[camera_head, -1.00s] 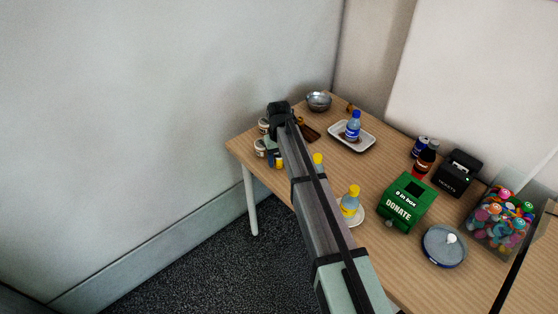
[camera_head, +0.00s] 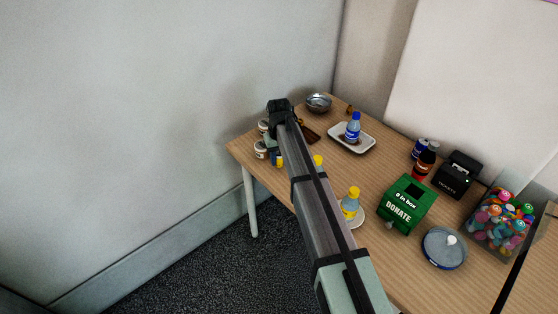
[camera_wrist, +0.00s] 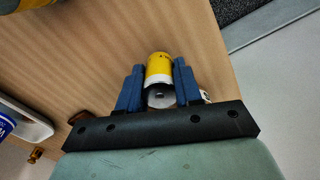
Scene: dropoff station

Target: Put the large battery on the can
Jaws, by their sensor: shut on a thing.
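My gripper (camera_wrist: 158,88) is shut on a yellow and white cylinder, which looks like the large battery (camera_wrist: 159,68). The blue fingers stand on either side of it, and a grey round face shows at its near end. In the head view my arm reaches to the far left part of the table and mostly hides the fingers and what they hold.
A white tray (camera_head: 365,146) with a blue-capped bottle lies right of my arm. A metal bowl (camera_head: 318,102) stands behind. Small jars (camera_head: 261,149) sit at the left edge.

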